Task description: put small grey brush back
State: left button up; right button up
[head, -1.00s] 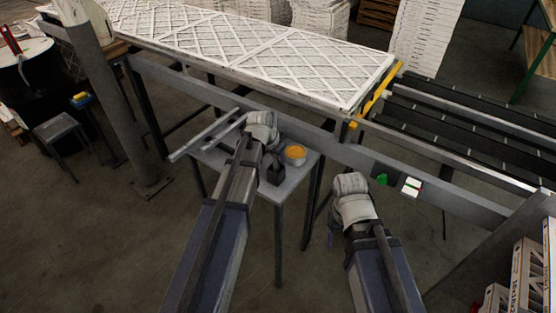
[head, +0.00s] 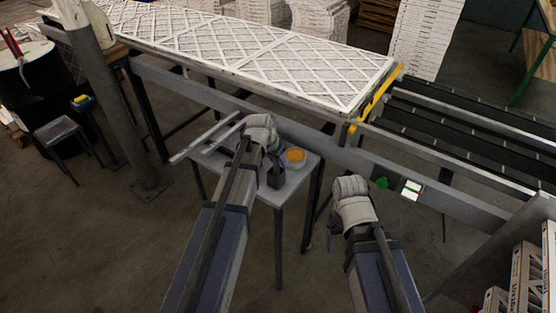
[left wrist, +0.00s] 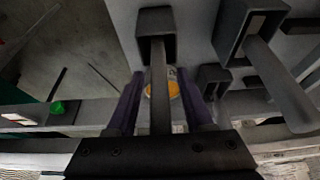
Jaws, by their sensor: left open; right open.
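In the left wrist view a narrow grey bar, which looks like the small grey brush's handle (left wrist: 158,95), rises from a square black holder (left wrist: 155,18) and passes between the purple fingers of my left gripper (left wrist: 162,78). The fingers are apart, with gaps on both sides of the bar. The bristles are hidden. In the head view my left wrist hides the fingers above the small grey table (head: 285,190), where a dark holder (head: 276,175) shows. My right gripper (head: 333,236) hangs empty right of the table; its fingers are mostly hidden.
A can with orange contents (head: 295,156) stands on the table. A larger black holder with a thicker grey bar (left wrist: 280,85) is close beside my left gripper. The filter conveyor (head: 240,108) runs behind, with a green button (head: 382,183).

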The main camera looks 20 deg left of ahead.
pick_arm(q)
jog(key=p+v, duration=1)
jog(key=v, duration=0.2)
jog(key=s+d+f+g+y, duration=0.1)
jog(key=s+d+g, duration=0.1)
jog(key=s+d, duration=0.5)
jog(key=s+d+f+g+y, duration=0.1)
jog(key=s+d+g+y, duration=0.1)
jog(key=s+d, duration=0.5)
jog(key=s, duration=0.6)
jog(key=shift+s+d+g, duration=0.25)
jog(key=shift+d+g, duration=0.05)
jog(key=shift+g, duration=0.1)
